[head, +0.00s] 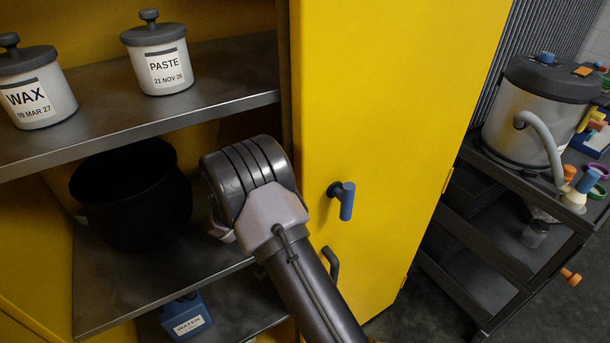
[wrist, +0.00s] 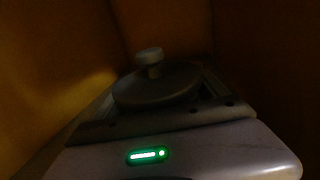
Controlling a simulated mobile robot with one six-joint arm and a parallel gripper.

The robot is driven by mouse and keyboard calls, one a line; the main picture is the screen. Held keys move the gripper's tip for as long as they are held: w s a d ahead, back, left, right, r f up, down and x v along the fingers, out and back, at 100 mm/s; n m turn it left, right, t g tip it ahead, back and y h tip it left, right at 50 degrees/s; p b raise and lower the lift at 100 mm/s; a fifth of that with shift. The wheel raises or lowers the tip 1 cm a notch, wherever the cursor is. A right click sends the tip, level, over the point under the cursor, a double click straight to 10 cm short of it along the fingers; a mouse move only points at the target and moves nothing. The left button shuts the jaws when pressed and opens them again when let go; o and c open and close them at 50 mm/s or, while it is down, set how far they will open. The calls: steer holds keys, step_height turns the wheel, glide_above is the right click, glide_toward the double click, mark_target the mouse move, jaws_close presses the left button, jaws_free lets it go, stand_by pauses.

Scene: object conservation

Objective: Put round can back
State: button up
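In the dark wrist view, a round lidded can (wrist: 157,86) with a pale knob stands close beyond the gripper's palm. Dim finger parts of my gripper (wrist: 160,98) lie to the left and right of the lid; I cannot tell whether they touch the can. In the head view my arm reaches into the yellow cabinet over the middle shelf (head: 105,293), and its wrist hides the gripper's fingers and the can. Whether the can rests on the shelf or hangs above it cannot be seen.
A black pot (head: 132,198) stands left on the middle shelf. WAX (head: 35,88) and PASTE (head: 158,55) cans stand on the upper shelf (head: 205,88). A blue WATER container (head: 186,318) is below. The open yellow door (head: 400,110) is close to my arm's right; a cart (head: 500,215) stands beyond.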

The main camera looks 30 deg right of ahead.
steer(key=shift+o, duration=0.9)
steer(key=shift+a+r+p, duration=0.25)
steer(key=shift+a+p, duration=0.05)
steer(key=p+v, duration=0.2)
steer(key=v, duration=0.4)
steer(key=shift+s+a+p, duration=0.15)
steer(key=shift+a+p, duration=0.1)
steer(key=shift+p, duration=0.1)
steer(key=shift+a+f, duration=0.1)
steer(key=shift+a, duration=0.05)
